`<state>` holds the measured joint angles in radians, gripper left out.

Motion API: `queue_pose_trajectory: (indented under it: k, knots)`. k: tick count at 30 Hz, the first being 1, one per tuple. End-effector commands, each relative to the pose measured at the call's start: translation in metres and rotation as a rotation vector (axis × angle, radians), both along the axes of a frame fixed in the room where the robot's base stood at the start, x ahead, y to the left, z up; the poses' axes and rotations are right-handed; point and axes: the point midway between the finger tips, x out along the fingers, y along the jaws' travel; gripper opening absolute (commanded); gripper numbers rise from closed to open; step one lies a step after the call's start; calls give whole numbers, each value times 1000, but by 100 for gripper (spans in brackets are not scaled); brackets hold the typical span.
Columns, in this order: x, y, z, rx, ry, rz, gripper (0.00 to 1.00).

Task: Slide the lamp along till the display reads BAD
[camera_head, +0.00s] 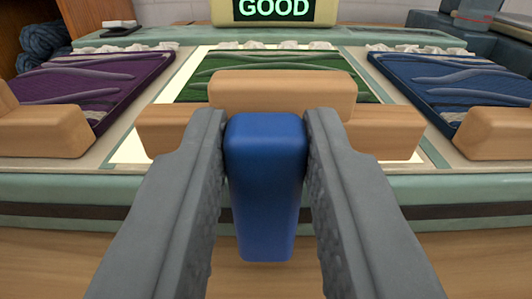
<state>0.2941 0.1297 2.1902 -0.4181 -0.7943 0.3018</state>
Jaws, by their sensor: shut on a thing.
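The display (273,9) at the top centre reads GOOD in green letters on a dark screen in a pale yellow housing. My gripper (265,135) is shut on an upright blue handle (265,185), with one grey finger on each side. A bright white lit area (131,150) frames the green knitted piece (275,63) in the middle, directly beyond the handle. The lamp itself is not clearly distinguishable, and I cannot tell how the handle joins it.
A purple knitted piece (95,80) lies at left and a blue one (462,85) at right, both outside the bright area. Tan rounded blocks (283,91) stand along the near edge. A green rail with a dark slot (100,212) crosses the front. Rolled blue wool (44,40) sits back left.

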Motion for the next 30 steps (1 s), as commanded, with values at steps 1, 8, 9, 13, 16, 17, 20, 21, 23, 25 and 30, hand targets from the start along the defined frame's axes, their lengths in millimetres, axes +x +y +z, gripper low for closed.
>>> queue_pose_trajectory:
  k: [1, 8, 9, 13, 16, 17, 20, 21, 23, 25, 30]
  knots:
    - [0, -3, 0, 0, 1, -1, 0]
    - [0, -5, 0, 0, 1, 0, 0]
    - [0, -5, 0, 0, 1, 0, 0]
    - [0, -5, 0, 0, 1, 0, 0]
    - [0, -5, 0, 0, 1, 0, 37]
    - [0, -5, 0, 0, 1, 0, 43]
    - [0, -5, 0, 0, 1, 0, 45]
    - [0, -5, 0, 0, 0, 0, 45]
    - [0, -5, 0, 0, 0, 0, 45]
    - [0, -5, 0, 0, 0, 0, 45]
    - [-8, -5, 0, 0, 0, 0, 45]
